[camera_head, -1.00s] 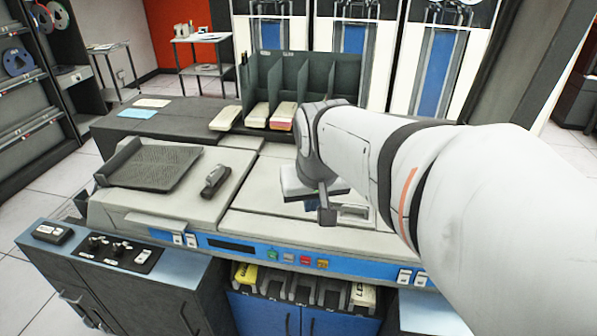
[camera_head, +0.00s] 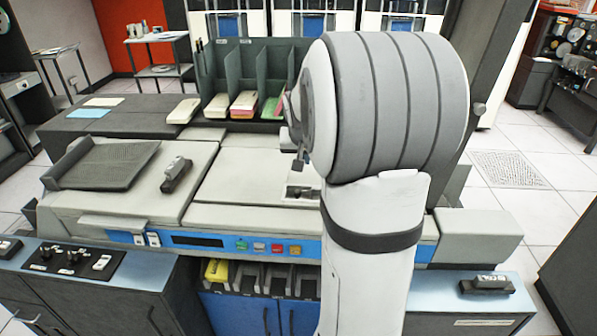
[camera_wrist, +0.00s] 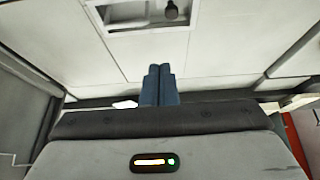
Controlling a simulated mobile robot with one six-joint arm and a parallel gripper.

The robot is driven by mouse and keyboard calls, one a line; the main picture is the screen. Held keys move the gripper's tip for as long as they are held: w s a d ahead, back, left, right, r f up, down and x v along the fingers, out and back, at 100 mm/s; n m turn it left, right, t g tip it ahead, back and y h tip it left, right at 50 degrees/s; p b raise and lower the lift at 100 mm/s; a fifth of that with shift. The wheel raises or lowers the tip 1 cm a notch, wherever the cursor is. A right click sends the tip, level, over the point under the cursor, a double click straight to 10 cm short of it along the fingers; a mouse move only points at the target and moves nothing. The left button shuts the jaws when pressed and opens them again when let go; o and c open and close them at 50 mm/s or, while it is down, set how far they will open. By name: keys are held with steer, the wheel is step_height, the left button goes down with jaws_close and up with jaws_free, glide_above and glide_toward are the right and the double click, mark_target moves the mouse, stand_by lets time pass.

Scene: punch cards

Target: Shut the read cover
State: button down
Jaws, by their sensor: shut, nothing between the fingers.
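The card machine's pale top panel (camera_head: 250,178) lies flat, with a small recess (camera_head: 302,192) near its front right. In the wrist view, pale panels (camera_wrist: 225,50) with straight seams and a recess (camera_wrist: 150,14) with a dark knob are in sight. I cannot tell which panel is the read cover. My gripper's blue fingers (camera_wrist: 158,72) are together and empty. In the head view, a small part of my gripper (camera_head: 298,165) shows above the panel near the recess. My arm hides the machine's right part. Contact with the panel cannot be told.
A dark card tray (camera_head: 105,163) and a black block (camera_head: 176,175) sit on the machine's left part. Card stacks stand in the dark divided rack (camera_head: 262,75) behind. Coloured buttons (camera_head: 260,246) line the front.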

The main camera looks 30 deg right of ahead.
steer(key=shift+s+a+f, duration=0.15)
steer(key=shift+s+f, duration=0.05)
steer(key=shift+f, duration=0.9)
steer(key=shift+s+a+f, duration=0.1)
steer(key=shift+s+f, duration=0.05)
steer(key=shift+f, duration=0.9)
